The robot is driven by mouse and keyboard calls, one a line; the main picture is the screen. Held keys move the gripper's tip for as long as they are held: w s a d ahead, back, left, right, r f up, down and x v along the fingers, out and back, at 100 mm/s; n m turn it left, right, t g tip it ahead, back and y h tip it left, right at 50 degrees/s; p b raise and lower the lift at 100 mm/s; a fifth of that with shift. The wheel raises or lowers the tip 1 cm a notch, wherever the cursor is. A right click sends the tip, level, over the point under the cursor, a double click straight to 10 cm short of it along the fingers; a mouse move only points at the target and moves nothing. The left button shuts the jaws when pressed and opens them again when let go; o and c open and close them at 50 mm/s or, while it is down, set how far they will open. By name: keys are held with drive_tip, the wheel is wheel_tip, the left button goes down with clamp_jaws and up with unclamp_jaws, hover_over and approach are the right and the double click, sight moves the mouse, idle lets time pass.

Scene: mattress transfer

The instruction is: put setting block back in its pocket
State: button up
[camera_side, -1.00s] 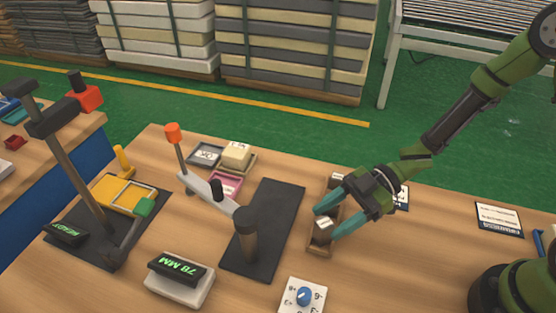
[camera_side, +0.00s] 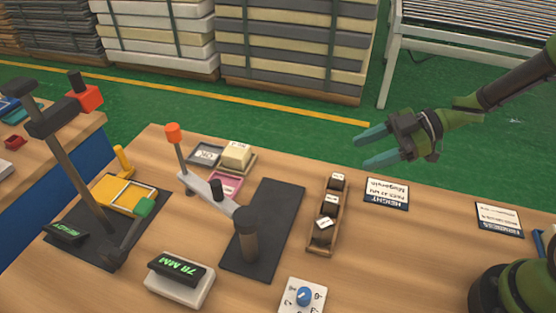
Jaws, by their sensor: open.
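Small dark setting blocks with white labelled tops stand in a narrow wooden rack (camera_side: 313,246) right of the middle of the table. One block (camera_side: 337,181) is at the far end, one (camera_side: 329,205) in the middle, and one (camera_side: 323,231) at the near end, which looks tilted. How deep each sits in its pocket I cannot tell. My gripper (camera_side: 366,148) is open and empty, with its teal fingers apart, above and beyond the rack's far end. It touches no block.
A black mat (camera_side: 275,213) with a grey lever arm (camera_side: 205,193) lies left of the rack. A 78 MM display (camera_side: 178,280), a dial box (camera_side: 303,297) and a yellow fixture (camera_side: 122,193) stand nearby. A HEIGHT card (camera_side: 387,193) lies right of the rack.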

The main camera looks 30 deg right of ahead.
drive_tip(key=w+d+r+m+t+h, duration=0.4)
drive_tip(key=d+r+m+t+h, duration=0.4)
drive_tip(key=d+r+m+h, duration=0.35)
drive_tip(key=s+a+m+g+y, duration=0.1)
drive_tip(key=s+m, duration=0.3)
drive_tip(key=s, duration=0.4)
drive_tip(key=s+a+m+g+y, duration=0.1)
drive_tip(key=s+a+m+g, duration=0.2)
drive_tip(key=s, duration=0.6)
drive_tip(key=shift+s+a+m+g, duration=0.2)
drive_tip(key=shift+a+m+g, duration=0.15)
drive_tip(key=shift+a+g, duration=0.4)
